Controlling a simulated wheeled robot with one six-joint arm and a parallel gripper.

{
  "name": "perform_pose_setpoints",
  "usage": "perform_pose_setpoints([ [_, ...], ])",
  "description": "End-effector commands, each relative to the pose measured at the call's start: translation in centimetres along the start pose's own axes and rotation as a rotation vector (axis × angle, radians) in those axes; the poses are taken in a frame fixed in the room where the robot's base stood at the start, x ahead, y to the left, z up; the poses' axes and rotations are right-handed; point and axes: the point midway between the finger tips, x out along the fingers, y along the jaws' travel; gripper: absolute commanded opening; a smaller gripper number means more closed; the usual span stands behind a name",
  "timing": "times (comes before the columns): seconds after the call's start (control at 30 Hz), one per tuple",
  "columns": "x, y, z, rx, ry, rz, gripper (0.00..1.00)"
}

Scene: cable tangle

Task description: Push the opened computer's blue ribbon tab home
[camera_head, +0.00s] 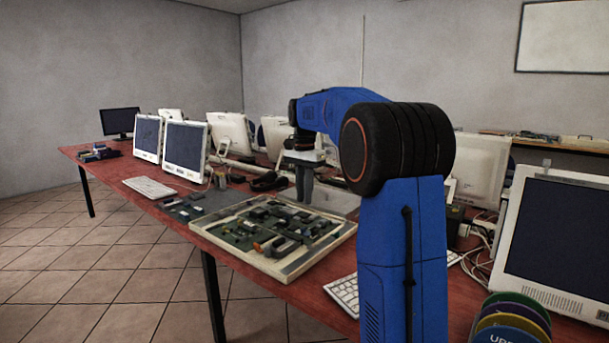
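The opened computer (325,245) lies flat on the red table, a shallow pale case with green boards and dark parts inside. A small orange part shows near its front middle. I cannot make out the blue ribbon tab at this size. My gripper (304,201) points down above the far side of the opened case, at the end of my blue arm. Its fingers look close together, but the gap between them is too small to judge. I see nothing clearly held. Whether the fingertips touch anything inside is unclear.
A dark board (190,208) lies left of the case, near a white keyboard (150,187). Another keyboard (345,292) lies to the right, partly behind my arm. Several monitors stand along the table. Coloured discs (512,320) stand at the lower right. Cables lie by the right monitor (560,235).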

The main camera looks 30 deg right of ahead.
Motion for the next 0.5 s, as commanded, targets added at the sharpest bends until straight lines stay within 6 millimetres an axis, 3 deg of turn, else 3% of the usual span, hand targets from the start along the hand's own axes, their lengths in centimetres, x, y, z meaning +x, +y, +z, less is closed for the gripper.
perform_pose_setpoints([
  [0.2,-4.0,0.0,-0.1,0.0,0.001,-0.001,0.16],
  [0.5,-6.7,0.0,0.0,0.0,0.0,0.001,0.16],
])
